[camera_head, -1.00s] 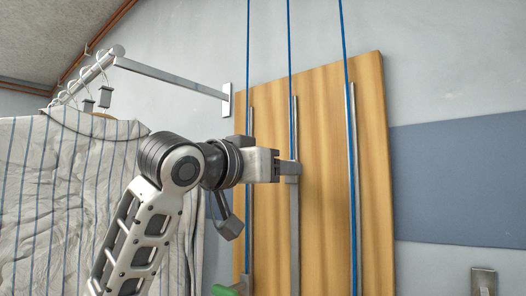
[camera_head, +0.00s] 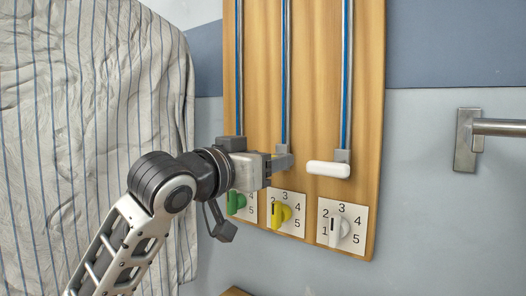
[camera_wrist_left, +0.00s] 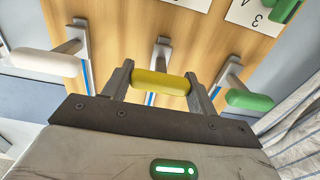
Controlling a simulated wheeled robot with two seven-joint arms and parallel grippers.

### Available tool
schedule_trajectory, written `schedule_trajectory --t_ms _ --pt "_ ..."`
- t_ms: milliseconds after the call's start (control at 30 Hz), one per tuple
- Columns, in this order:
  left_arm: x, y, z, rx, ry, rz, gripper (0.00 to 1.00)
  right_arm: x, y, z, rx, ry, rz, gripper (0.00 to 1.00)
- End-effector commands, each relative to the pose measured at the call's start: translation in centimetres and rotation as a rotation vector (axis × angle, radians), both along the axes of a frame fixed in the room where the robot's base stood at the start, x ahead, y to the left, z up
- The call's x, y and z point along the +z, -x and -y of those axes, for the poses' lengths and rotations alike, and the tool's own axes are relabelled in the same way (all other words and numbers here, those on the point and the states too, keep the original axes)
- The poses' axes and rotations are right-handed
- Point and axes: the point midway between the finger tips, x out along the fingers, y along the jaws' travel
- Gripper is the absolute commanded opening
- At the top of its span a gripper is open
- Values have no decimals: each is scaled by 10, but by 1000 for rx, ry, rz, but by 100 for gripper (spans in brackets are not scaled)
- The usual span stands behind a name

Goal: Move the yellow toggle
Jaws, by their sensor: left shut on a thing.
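A yellow handle (camera_wrist_left: 160,83) on the middle slider rail shows in the wrist view, between the two fingers of my left gripper (camera_wrist_left: 160,88). The fingers are shut on it. In the head view my left gripper (camera_head: 280,163) is at the lower end of the middle rail, and the yellow handle is hidden behind it. Just below is a yellow knob (camera_head: 281,213) on a numbered plate, apart from the gripper. My right gripper is not in view.
A white handle (camera_head: 328,169) stands right of my gripper, and a green handle (camera_wrist_left: 250,101) is on the other side. Green (camera_head: 236,202) and white (camera_head: 339,229) knobs flank the yellow knob on the wooden board (camera_head: 373,100). Striped cloth (camera_head: 90,120) hangs at left; a metal bar (camera_head: 495,127) is at right.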

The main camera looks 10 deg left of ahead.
Motion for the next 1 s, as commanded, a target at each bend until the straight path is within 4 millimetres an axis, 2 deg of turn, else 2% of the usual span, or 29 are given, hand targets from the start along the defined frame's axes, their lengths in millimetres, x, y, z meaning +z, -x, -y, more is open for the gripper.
schedule_trajectory --t_ms 33,333,367,433,767,867,1000 --pt "-6 0 2 -4 -4 -9 17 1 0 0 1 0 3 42" --pt "-8 0 2 -4 -8 -15 17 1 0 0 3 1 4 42" --pt "-9 0 2 -4 -9 -16 61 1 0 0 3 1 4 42" --pt "-9 0 2 -4 -9 -16 80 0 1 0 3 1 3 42" --pt "-5 2 0 -1 -4 -7 80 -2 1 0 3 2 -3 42" --pt "-5 9 -5 0 -4 -5 80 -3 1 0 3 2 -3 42" --pt "-5 32 -18 0 -4 -3 80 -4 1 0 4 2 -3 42"
